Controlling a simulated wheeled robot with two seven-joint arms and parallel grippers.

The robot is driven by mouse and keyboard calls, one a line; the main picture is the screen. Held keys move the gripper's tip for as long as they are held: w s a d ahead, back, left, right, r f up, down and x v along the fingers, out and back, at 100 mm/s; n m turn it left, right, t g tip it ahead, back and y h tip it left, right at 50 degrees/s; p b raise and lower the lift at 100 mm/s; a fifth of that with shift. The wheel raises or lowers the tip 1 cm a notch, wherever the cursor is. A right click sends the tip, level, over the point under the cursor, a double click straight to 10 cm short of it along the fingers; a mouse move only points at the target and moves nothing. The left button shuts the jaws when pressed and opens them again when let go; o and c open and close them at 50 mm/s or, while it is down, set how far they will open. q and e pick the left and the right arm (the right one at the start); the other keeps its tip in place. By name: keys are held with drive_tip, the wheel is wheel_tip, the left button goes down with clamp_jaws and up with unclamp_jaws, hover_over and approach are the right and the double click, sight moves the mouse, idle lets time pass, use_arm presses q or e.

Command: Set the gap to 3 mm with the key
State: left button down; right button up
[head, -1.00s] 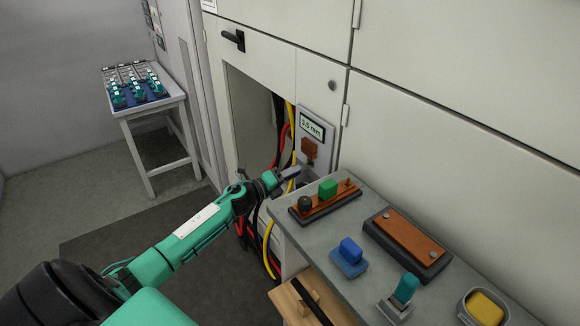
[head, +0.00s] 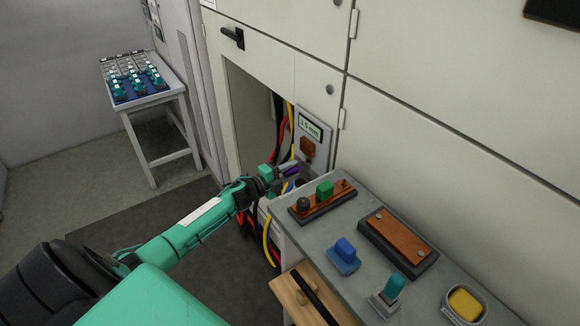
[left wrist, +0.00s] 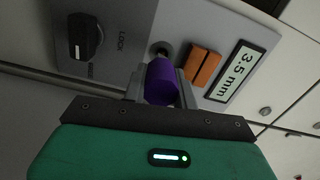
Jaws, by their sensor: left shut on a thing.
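My left gripper (head: 289,172) is shut on a purple key (left wrist: 162,82), in front of the grey gap panel in the cabinet's open bay. The key's purple also shows in the head view (head: 291,171). The panel's display (left wrist: 238,71) reads 3.5 mm in the left wrist view; it also shows in the head view (head: 310,127). A round fitting (left wrist: 161,49) on the panel lies just beyond the key. I cannot tell whether the key's tip is inside it. A black knob (left wrist: 85,38) marked LOCK is on the same panel. My right gripper is not in view.
An orange-brown block (head: 307,148) sits below the display. Red, black and yellow cables hang beside the panel. A grey bench (head: 335,222) close on the right holds a green-handled block (head: 325,190) and several other fixtures. A small table (head: 152,100) stands at the far left.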

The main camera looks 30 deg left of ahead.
use_arm(q)
drive_tip(key=shift+r+p, duration=0.15)
drive_tip(key=shift+p, duration=0.2)
drive_tip(key=n+p, duration=0.1)
drive_tip(key=n, duration=0.1)
drive_tip(key=n+p, duration=0.2)
drive_tip(key=shift+r, duration=0.3)
drive_tip(key=shift+f+n+p, duration=0.2)
drive_tip(key=shift+n+p, duration=0.25)
drive_tip(key=shift+n, duration=0.45)
drive_tip(key=shift+f, duration=0.1)
drive_tip(key=shift+a, duration=0.15)
drive_tip(key=shift+b+x, duration=0.5)
drive_tip(key=shift+x, duration=0.4)
